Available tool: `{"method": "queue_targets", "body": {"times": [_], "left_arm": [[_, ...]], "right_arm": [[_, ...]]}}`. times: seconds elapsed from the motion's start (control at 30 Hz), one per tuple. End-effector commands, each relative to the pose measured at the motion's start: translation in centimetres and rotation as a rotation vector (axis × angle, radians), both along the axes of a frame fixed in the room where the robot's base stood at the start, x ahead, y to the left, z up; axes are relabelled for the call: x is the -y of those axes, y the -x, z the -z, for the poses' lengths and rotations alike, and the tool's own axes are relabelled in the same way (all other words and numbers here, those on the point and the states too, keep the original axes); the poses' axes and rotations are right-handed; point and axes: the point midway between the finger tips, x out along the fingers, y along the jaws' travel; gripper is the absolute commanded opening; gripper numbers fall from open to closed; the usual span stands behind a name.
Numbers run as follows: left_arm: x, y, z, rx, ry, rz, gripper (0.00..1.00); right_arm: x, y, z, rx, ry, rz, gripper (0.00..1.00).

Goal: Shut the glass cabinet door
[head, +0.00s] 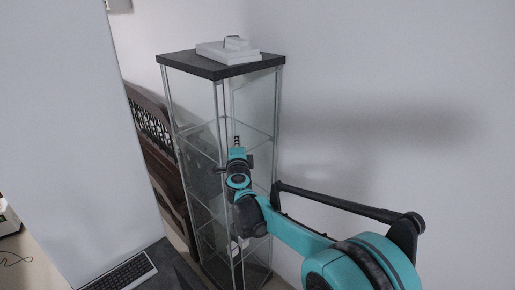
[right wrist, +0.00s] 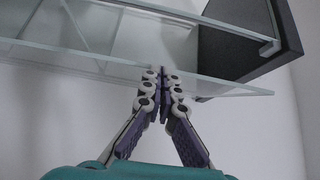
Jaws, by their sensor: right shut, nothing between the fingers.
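The glass cabinet (head: 222,69) stands tall against the wall in the middle of the head view, with a dark top and clear shelves. My right gripper (head: 237,145) is in front of its upper part. In the right wrist view a glass pane, apparently the door (right wrist: 225,84), runs across the picture at an angle to the cabinet's dark end panel (right wrist: 262,40). My right gripper's fingertips (right wrist: 163,74) are together and empty at this pane; I cannot tell whether they touch it. My left gripper is in neither view.
White flat boxes (head: 228,51) lie on the cabinet top. A grey panel (head: 65,130) stands at the left, with a keyboard (head: 122,273) below it. A dark slatted piece of furniture (head: 150,125) is behind. The wall on the right is bare.

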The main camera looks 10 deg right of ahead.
Motion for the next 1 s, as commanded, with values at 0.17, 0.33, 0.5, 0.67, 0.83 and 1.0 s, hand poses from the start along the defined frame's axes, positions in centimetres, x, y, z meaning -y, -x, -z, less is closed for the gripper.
{"method": "queue_targets", "body": {"times": [0.17, 0.33, 0.5, 0.67, 0.83, 1.0], "left_arm": [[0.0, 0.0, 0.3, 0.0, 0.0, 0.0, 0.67], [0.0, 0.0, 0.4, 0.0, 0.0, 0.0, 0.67], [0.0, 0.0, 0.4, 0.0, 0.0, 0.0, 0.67], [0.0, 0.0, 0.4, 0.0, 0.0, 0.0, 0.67], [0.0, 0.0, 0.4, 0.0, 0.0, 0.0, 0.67], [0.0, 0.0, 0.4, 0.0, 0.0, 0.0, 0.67]], "right_arm": [[-2.4, -2.4, 0.1, 0.0, 0.0, -0.002, 0.0], [-3.4, -3.7, 0.0, 0.0, 0.0, -0.001, 0.0], [-3.9, -4.3, 0.0, 0.0, 0.0, 0.0, 0.0], [-3.9, -4.4, 0.0, 0.0, 0.0, 0.0, 0.0], [-3.9, -4.4, 0.0, 0.0, 0.0, -0.001, 0.0], [-3.9, -4.3, 0.0, 0.0, 0.0, -0.001, 0.0]]}}
